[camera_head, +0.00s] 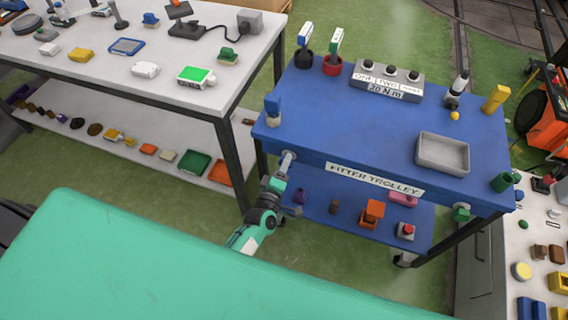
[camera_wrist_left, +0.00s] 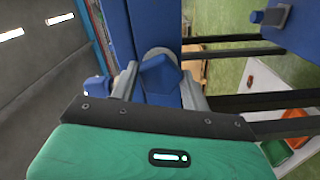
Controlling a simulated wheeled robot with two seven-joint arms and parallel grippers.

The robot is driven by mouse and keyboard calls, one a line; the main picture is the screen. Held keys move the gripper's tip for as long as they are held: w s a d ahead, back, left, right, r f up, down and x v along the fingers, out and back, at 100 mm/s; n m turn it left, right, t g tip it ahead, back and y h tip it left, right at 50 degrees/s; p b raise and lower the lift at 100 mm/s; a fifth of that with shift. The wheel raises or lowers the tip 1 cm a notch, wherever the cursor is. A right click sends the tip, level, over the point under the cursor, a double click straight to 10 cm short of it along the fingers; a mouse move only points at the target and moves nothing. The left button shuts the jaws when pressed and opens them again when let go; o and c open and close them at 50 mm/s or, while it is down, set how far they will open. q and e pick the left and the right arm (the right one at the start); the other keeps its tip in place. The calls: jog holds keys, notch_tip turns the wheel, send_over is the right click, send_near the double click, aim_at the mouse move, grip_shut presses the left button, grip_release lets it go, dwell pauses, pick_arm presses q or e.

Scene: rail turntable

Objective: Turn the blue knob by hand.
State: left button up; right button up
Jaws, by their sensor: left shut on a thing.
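The blue knob (camera_wrist_left: 159,80) sits on a round grey base on the blue trolley, between the two grey fingers of my left gripper (camera_wrist_left: 160,68) in the left wrist view. The fingers are closed against its sides. In the head view my left gripper (camera_head: 287,163) reaches the front left edge of the fitter trolley (camera_head: 352,122), just left of its label. There the gripper hides the knob. My right gripper is not in view.
A green knob (camera_head: 461,213) is on the trolley's front right. A grey tray (camera_head: 443,152) and a grey box with several black knobs (camera_head: 386,80) stand on top. A white table (camera_head: 130,82) with many small parts is at the left. Green floor lies between.

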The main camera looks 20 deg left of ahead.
pick_arm(q)
jog(key=shift+m+p, duration=0.65)
jog(key=shift+m, duration=1.65)
jog(key=shift+f, duration=0.1)
jog(key=o, duration=1)
jog(key=shift+s, duration=0.15)
jog(key=s+b, duration=0.2)
jog(key=s, duration=1.1)
jog(key=shift+s+a, duration=0.2)
jog(key=shift+s, duration=0.1)
